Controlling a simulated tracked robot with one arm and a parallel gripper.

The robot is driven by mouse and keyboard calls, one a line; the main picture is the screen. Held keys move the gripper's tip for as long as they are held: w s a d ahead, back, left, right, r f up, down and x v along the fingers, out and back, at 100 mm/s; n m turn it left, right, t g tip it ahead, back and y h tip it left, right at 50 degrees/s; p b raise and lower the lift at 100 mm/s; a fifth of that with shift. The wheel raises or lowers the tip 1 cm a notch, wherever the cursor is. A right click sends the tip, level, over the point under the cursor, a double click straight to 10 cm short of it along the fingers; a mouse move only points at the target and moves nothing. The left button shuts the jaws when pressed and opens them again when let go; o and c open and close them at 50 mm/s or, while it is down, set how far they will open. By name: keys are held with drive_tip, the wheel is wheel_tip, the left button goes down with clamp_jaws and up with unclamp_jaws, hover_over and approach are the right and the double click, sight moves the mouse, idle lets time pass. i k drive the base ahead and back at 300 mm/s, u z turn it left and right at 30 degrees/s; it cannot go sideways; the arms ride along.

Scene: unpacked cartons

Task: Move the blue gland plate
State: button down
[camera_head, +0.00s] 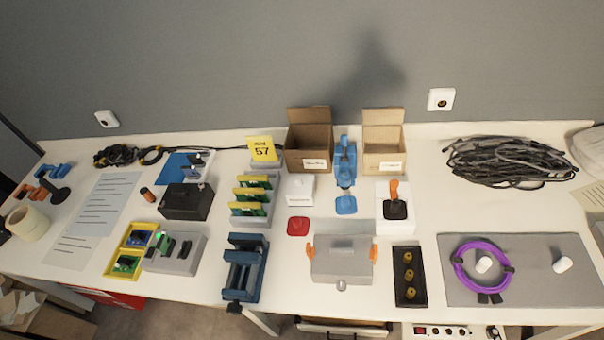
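A small flat blue plate (346,205) lies on the white table near the middle, just in front of an upright blue device (345,162). It looks like the blue gland plate, though its details are too small to tell. A similar red plate (298,226) lies to its left and a little nearer. A grey enclosure (342,262) with orange side latches stands in front of both plates. My gripper does not show in this view.
Two open cardboard boxes (309,140) (384,150) stand at the back. A white box (300,190) is left of the blue plate; a white stand with an orange-handled tool (394,207) is right. A dark tray (409,277) holds brass parts. A grey mat (535,285) carries a purple cable coil (461,265).

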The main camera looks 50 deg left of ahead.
sight(345, 205)
drive_tip(key=u, duration=0.8)
drive_tip(key=i, duration=1)
